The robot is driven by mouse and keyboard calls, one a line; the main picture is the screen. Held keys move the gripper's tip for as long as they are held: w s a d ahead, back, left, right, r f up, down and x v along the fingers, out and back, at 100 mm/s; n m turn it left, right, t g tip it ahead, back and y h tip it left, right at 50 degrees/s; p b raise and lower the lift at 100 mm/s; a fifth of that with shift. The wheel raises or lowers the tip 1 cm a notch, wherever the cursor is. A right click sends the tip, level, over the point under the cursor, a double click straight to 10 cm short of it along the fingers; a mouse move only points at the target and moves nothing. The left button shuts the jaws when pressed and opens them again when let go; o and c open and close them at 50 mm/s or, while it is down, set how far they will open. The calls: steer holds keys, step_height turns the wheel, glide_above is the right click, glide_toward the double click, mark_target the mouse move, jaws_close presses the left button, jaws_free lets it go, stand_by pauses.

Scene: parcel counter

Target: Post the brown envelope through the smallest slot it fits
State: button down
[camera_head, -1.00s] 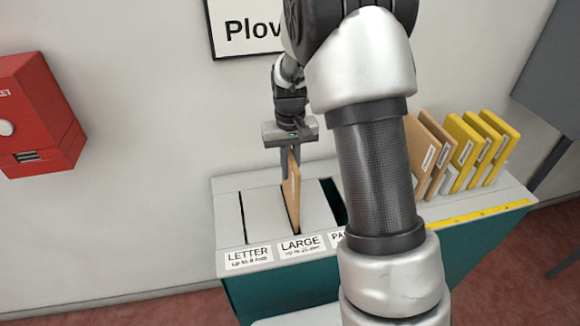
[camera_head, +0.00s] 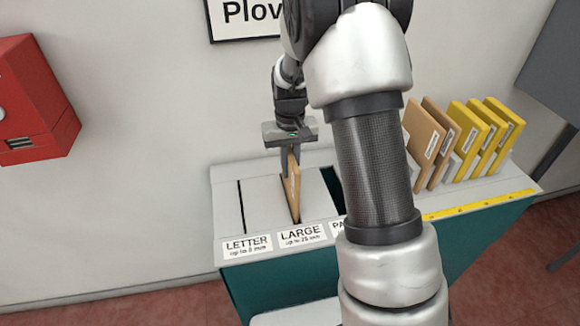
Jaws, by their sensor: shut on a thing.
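My gripper (camera_head: 290,158) is shut on a brown envelope (camera_head: 293,188) and points down over the counter. The envelope is upright and edge-on, in line with the middle slot, labelled LARGE, up to 25 mm (camera_head: 302,234). Its lower edge appears to be inside that slot, and its upper part stands above the top. The thin LETTER slot (camera_head: 241,206) is to the left and is empty. A wider dark slot (camera_head: 332,188) is to the right, its label partly hidden by my arm.
Several brown and yellow envelopes (camera_head: 471,138) stand in a rack on the counter's right, behind a yellow ruler strip (camera_head: 480,205). A red box (camera_head: 33,100) hangs on the left wall. A sign (camera_head: 245,14) is on the wall behind my arm.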

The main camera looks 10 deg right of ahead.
steer(key=c, duration=1.7)
jaws_free()
step_height(320, 180, up, 16)
steer(key=shift+p, duration=0.9)
steer(key=shift+r, duration=0.75)
